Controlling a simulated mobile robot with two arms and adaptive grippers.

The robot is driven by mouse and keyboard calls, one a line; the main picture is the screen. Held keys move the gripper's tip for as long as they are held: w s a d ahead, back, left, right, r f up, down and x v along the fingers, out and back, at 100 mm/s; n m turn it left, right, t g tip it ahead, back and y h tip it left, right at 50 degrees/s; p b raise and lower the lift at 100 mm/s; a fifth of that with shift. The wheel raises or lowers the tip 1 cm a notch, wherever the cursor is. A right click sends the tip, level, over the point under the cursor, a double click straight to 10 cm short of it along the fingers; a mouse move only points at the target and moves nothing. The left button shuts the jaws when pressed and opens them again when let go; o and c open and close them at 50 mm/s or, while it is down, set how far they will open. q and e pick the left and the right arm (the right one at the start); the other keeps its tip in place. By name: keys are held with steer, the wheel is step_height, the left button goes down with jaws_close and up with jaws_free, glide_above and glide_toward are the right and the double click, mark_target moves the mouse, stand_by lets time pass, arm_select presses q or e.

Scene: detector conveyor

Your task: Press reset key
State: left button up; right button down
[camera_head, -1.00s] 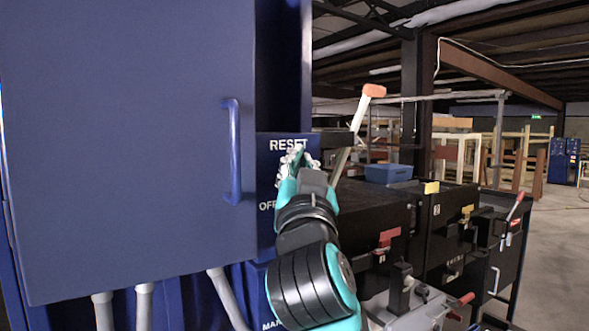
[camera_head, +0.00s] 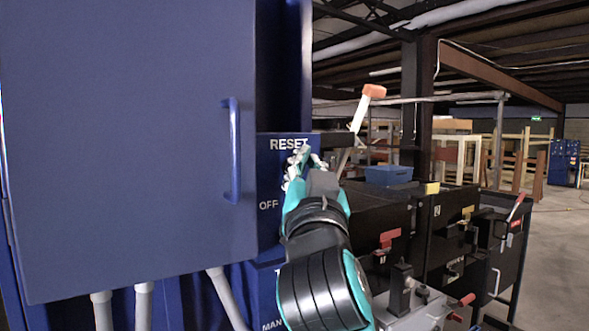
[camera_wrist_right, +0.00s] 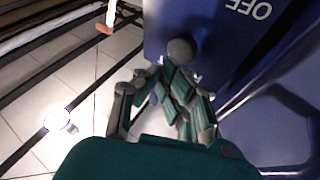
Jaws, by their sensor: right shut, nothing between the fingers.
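The blue control panel (camera_head: 268,182) carries a white RESET label (camera_head: 288,145) at its top and an OFF label (camera_head: 268,206) lower left. The OFF label also shows upside down in the right wrist view (camera_wrist_right: 248,8). My right gripper (camera_head: 303,165) is shut and empty, with its tips just below the RESET label. It hides the panel area under that label, so no key shows in the head view. In the right wrist view a round grey knob (camera_wrist_right: 180,50) appears just ahead of the fingers (camera_wrist_right: 175,85); I cannot tell whether they touch. My left gripper is out of view.
A large blue cabinet door (camera_head: 130,140) with a vertical handle (camera_head: 233,150) stands left of the panel. A white lever with an orange end (camera_head: 373,91) rises at the right. Black machine boxes (camera_head: 375,215) stand to the right, with open floor (camera_head: 560,240) beyond.

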steer(key=s+d, duration=0.1)
steer(key=s, duration=0.1)
steer(key=s+d, duration=0.2)
stand_by(0.4)
stand_by(0.4)
